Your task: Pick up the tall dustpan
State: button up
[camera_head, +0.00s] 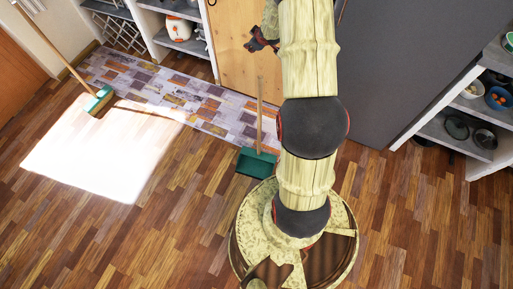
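The tall dustpan has a green pan (254,163) on the floor, with its long wooden handle standing upright in front of the wooden cabinet door. My arm rises just to the right of the dustpan and may hide a little of the pan's right edge. My gripper (256,46) is the small dark shape to the left of my upper arm. In the picture it lies above the top of the handle, with a visible gap between them. It is too small and dark to tell whether its fingers are open or shut.
A broom with a green head (99,101) stands at the left on a patterned rug (165,93). Shelves (455,135) with bowls and pots are at the right, beside a large grey panel (385,70). The wooden floor at the lower left is clear.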

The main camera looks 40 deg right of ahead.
jog(key=s+d+f+y, duration=0.15)
jog(key=d+f, duration=0.25)
jog(key=f, duration=0.8)
jog(key=t+y+b, duration=0.2)
jog(key=t+y, duration=0.2)
jog(key=y, duration=0.2)
send_near(259, 135)
notch_tip(259, 135, down, 3)
jog(key=w, duration=0.3)
jog(key=shift+n+t, duration=0.3)
jog(key=shift+n, duration=0.1)
jog(key=b+x, duration=0.2)
jog(key=x, duration=0.1)
jog(key=f+b+x, duration=0.1)
jog(key=x, duration=0.3)
jog(key=shift+d+f+b, duration=0.1)
jog(key=shift+b, duration=0.3)
jog(key=shift+c, duration=0.9)
jog(key=c, duration=0.7)
